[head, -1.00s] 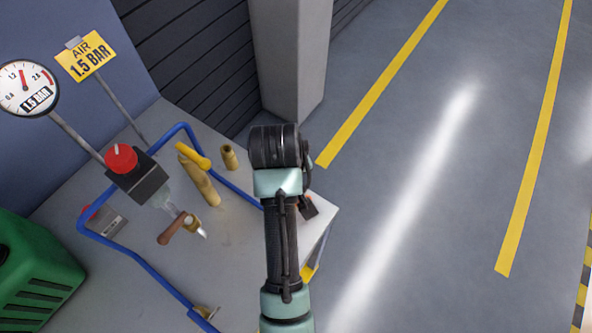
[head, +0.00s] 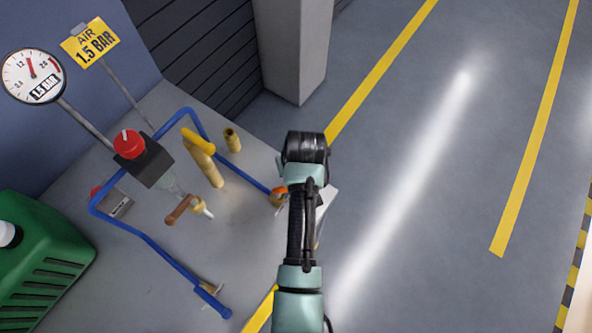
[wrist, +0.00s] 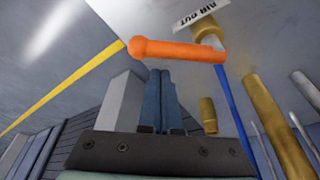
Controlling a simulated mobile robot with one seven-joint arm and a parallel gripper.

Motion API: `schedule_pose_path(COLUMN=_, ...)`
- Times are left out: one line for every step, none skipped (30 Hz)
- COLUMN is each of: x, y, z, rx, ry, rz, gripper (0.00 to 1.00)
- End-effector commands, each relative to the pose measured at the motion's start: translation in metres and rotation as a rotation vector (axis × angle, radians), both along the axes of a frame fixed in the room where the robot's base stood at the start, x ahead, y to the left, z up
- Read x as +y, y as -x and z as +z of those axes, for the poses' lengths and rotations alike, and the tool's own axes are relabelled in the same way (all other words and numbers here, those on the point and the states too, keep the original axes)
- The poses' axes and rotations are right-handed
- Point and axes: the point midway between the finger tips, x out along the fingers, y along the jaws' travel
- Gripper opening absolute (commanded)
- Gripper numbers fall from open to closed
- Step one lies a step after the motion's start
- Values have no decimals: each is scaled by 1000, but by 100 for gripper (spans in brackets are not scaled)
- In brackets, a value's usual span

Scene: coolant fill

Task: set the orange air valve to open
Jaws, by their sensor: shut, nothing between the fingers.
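The orange air valve shows in the wrist view as an orange lever (wrist: 178,51) on a brass body (wrist: 207,33), beside a white "AIR OUT" label (wrist: 202,14). The lever points left from the body, roughly across the blue pipe (wrist: 232,115). My gripper (wrist: 160,73) is shut and empty, its fingertips just below the lever in the picture; I cannot tell whether they touch it. In the head view only a small orange part of the valve (head: 279,190) shows beside my arm, which hides the rest and my fingers.
On the grey bench (head: 150,265) stand a red-knobbed regulator (head: 145,158), brass fittings with a yellow lever (head: 198,141) and a brown-handled valve (head: 179,210). The gauge (head: 33,76) reads about 1.5 bar. A green canister (head: 45,260) is at left. Open floor lies right.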

Motion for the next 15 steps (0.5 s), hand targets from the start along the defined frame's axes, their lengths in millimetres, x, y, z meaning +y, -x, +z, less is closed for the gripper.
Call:
schedule_pose_path(x=-2, y=7, z=5, rx=1, ry=0, rz=0, gripper=0)
schedule_pose_path(x=-3, y=9, z=5, rx=1, ry=0, rz=0, gripper=0)
schedule_pose_path(x=-4, y=12, z=5, rx=1, ry=0, rz=0, gripper=0)
schedule_pose_path(x=-4, y=14, z=5, rx=1, ry=0, rz=0, gripper=0)
schedule_pose_path(x=-5, y=16, z=5, rx=1, ry=0, rz=0, gripper=0)
schedule_pose_path(x=-5, y=18, z=6, rx=0, ry=0, rz=1, gripper=0)
schedule_pose_path(x=-5, y=18, z=6, rx=0, ry=0, rz=1, gripper=0)
schedule_pose_path(x=-6, y=19, z=6, rx=0, ry=0, rz=1, gripper=0)
schedule_pose_path(x=-6, y=19, z=5, rx=0, ry=0, rz=1, gripper=0)
schedule_pose_path(x=-6, y=20, z=5, rx=0, ry=0, rz=1, gripper=0)
schedule_pose_path(x=-6, y=20, z=5, rx=0, ry=0, rz=1, gripper=0)
schedule_pose_path(x=-6, y=20, z=5, rx=0, ry=0, rz=1, gripper=0)
schedule_pose_path(x=-6, y=20, z=5, rx=0, ry=0, rz=1, gripper=0)
schedule_pose_path(x=-6, y=20, z=5, rx=0, ry=0, rz=1, gripper=0)
schedule_pose_path(x=-6, y=20, z=5, rx=0, ry=0, rz=1, gripper=0)
